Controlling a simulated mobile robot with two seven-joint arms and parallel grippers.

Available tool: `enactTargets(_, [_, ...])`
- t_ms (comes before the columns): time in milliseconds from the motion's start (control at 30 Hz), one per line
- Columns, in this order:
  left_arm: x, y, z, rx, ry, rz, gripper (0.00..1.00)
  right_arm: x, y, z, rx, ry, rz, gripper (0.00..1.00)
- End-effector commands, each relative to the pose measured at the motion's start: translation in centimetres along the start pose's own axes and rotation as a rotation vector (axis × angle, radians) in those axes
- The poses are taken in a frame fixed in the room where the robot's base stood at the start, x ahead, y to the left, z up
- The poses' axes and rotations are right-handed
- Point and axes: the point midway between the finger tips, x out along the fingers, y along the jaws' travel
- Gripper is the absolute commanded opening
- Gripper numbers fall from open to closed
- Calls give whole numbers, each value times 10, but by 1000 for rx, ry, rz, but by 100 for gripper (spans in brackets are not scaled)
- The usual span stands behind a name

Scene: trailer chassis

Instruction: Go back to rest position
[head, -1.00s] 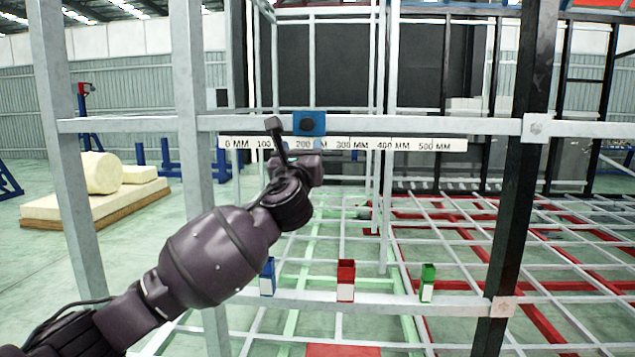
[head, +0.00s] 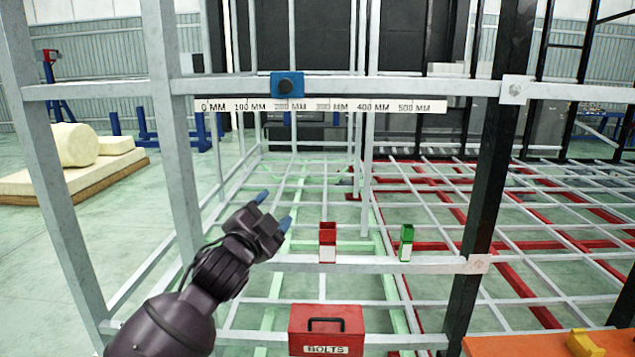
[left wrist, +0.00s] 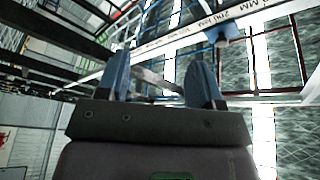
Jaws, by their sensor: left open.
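My left gripper (head: 273,209) is in the lower middle of the head view, in front of the chassis frame and below the ruler strip. Its two blue-tipped fingers are apart with nothing between them. It also shows in the left wrist view (left wrist: 160,80), its fingers open and empty, with the ruler strip (left wrist: 190,35) beyond. My right gripper is not in view.
A red holder (head: 328,243) and a green holder (head: 407,243) stand on the lower rail (head: 370,264). A red bolts box (head: 327,330) is below them. Grey posts stand left, a black post (head: 488,190) right. An orange surface (head: 520,345) with a yellow item is bottom right.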

Motion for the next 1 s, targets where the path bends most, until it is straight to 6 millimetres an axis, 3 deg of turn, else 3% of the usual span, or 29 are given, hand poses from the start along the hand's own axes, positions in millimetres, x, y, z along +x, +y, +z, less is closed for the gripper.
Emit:
enactTargets(33, [-15, 13, 17, -84, -25, 12, 60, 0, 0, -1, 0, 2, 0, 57])
enactTargets(300, [-95, 66, 91, -446, -155, 29, 60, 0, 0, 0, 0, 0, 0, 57])
enactTargets(567, [-189, 113, 153, -658, -325, 12, 60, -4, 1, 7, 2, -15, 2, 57])
enactTargets(800, [-291, 156, 199, -757, -525, -4, 60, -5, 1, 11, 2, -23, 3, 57])
enactTargets(1000, [-384, 193, 225, -804, -710, -6, 60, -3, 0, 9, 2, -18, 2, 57])
